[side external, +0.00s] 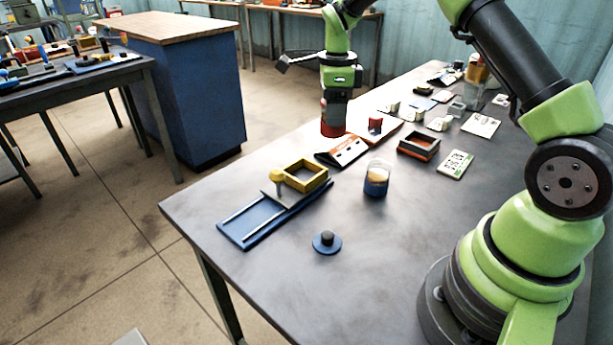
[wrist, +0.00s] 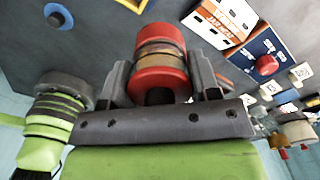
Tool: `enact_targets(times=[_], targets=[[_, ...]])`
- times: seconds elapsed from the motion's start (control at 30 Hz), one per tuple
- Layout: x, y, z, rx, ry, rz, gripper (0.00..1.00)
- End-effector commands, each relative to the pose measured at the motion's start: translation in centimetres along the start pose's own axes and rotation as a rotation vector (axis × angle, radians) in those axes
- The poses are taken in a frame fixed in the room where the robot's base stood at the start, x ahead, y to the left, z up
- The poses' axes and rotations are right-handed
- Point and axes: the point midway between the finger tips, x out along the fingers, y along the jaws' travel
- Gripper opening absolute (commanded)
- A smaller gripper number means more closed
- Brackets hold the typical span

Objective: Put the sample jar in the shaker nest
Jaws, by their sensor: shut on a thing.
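My gripper (side external: 335,97) is above the far-left edge of the table, shut on the sample jar (side external: 333,120), which shows mostly red. In the wrist view the jar (wrist: 160,60) has red ends and an amber band, with my gripper's fingers (wrist: 160,85) on either side. A yellow square open frame (side external: 323,176), which looks like the shaker nest, sits at the end of a blue railed base (side external: 245,224), nearer the camera than the jar. A yellow knob (side external: 277,176) stands beside the frame. The jar is apart from the frame.
A clear container with amber and blue contents (side external: 377,180) and a blue disc with a dark knob (side external: 327,243) stand nearby. A white-and-orange box (side external: 346,150), a red-topped piece (side external: 375,125) and an orange-rimmed dark tray (side external: 419,147) lie between.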

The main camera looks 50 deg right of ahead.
Motion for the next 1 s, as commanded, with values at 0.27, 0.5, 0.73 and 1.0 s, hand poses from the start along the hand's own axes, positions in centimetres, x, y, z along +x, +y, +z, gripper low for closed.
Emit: enact_targets(times=[0.27,0.5,0.73,1.0], targets=[[-0.3,3.0,6.0,-0.218,0.0,0.001,0.27],[4.0,3.1,6.2,-0.227,0.001,0.003,0.27],[6.6,3.1,6.1,-0.226,0.001,0.001,0.27],[9.2,3.0,6.1,-0.224,0.0,-0.002,0.27]])
